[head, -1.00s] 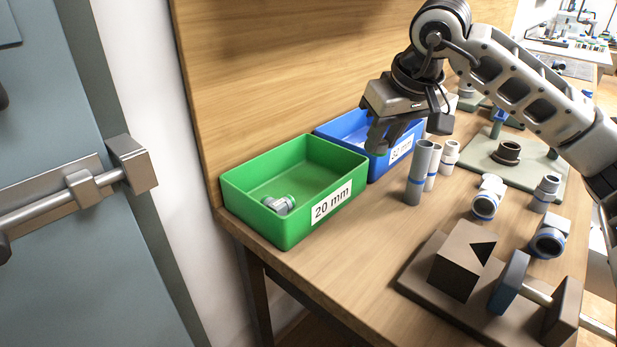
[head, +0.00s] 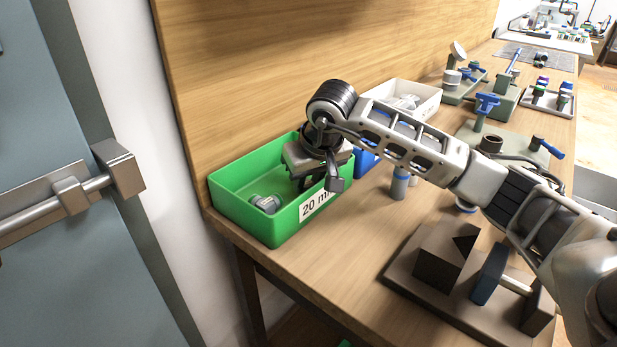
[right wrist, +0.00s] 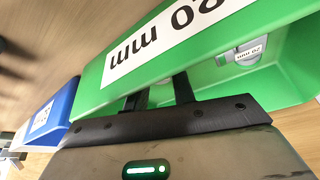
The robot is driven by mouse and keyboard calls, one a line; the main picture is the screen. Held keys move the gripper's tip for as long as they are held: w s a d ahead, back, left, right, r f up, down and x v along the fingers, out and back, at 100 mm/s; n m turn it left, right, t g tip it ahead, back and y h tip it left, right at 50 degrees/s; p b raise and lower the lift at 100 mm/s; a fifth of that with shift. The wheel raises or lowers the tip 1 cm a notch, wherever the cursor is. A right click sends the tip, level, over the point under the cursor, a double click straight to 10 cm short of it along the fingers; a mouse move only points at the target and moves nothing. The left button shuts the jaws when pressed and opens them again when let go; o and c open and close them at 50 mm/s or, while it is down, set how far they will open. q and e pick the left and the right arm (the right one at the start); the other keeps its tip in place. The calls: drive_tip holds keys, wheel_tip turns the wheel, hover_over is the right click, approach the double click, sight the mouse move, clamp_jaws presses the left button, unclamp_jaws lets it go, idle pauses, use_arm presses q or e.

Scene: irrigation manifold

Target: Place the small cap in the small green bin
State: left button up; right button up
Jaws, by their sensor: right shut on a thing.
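The small green bin (head: 277,236), labelled 20 mm, sits at the near left end of the bench against the wooden back panel. My right gripper (head: 308,184) is over the right part of this bin, pointing down with its fingers low near the opening. In the right wrist view the fingers (right wrist: 160,93) have a narrow gap between them and stand against the green bin (right wrist: 120,75). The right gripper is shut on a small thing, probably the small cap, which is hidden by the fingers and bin. My left gripper is out of view.
A grey fitting (head: 266,204) lies in the green bin, left of the gripper. A blue bin (head: 366,160) stands right behind it, partly hidden by my arm. A white bin (head: 424,104) is farther back. A dark fixture (head: 440,262) occupies the bench's front.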

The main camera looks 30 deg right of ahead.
drive_tip(key=shift+f, duration=0.1)
drive_tip(key=o, duration=0.5)
drive_tip(key=shift+f, duration=0.1)
drive_tip(key=o, duration=0.4)
drive_tip(key=shift+s+r, duration=0.1)
drive_tip(key=shift+r, duration=0.55)
drive_tip(key=v, duration=1.1)
drive_tip(key=shift+s, duration=0.15)
drive_tip(key=shift+s, duration=0.1)
